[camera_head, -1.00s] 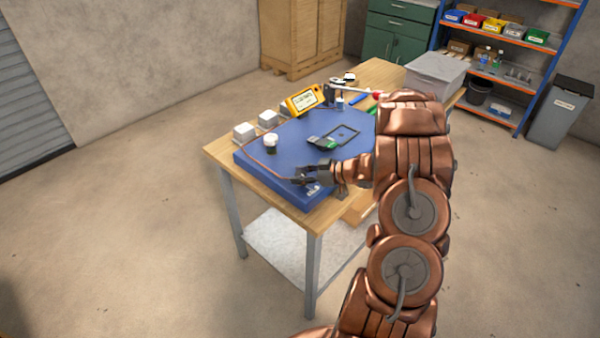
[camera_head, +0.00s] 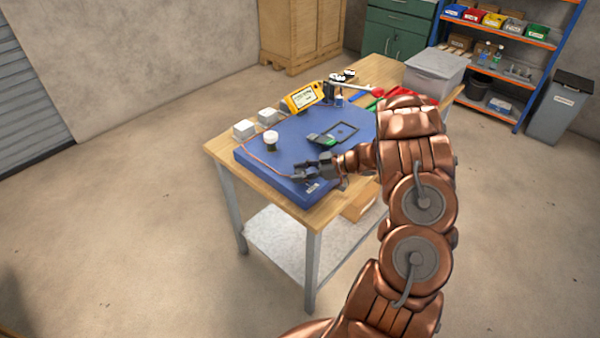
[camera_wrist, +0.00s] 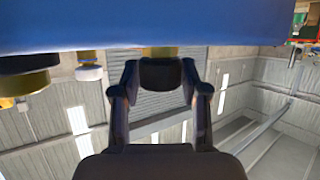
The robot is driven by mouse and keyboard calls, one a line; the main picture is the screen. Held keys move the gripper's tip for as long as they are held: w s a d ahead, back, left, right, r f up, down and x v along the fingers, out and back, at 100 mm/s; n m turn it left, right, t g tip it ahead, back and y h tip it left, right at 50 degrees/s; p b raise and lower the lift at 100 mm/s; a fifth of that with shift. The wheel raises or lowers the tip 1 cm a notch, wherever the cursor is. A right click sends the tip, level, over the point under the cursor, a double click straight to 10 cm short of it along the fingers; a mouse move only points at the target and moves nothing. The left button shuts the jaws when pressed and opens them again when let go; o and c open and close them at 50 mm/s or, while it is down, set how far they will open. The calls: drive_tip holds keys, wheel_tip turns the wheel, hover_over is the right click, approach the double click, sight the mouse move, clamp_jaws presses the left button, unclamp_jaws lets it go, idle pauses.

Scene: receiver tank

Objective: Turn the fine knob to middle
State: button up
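The blue receiver tank box (camera_head: 290,155) lies on the wooden table, and its blue face (camera_wrist: 150,22) fills the top of the wrist view. A dark knob with a brass collar (camera_wrist: 160,72) sits between the fingers of my gripper (camera_wrist: 160,80). Small gaps show on both sides, so the gripper looks open around it. Another dark knob with brass (camera_wrist: 25,78) and a smaller white-and-brass knob (camera_wrist: 89,68) stand to the left. No readable label tells which is the fine knob. In the head view my gripper (camera_head: 308,170) is over the box's near right part, and its fingertips are hard to see.
A white-topped knob (camera_head: 271,138) and a small dark-and-green device (camera_head: 323,139) are on the box. A grey bin (camera_head: 435,72) is at the table's far end. The floor at left is clear.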

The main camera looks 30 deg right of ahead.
drive_tip(key=o, duration=0.3)
drive_tip(key=v, duration=1.2)
idle(0.5)
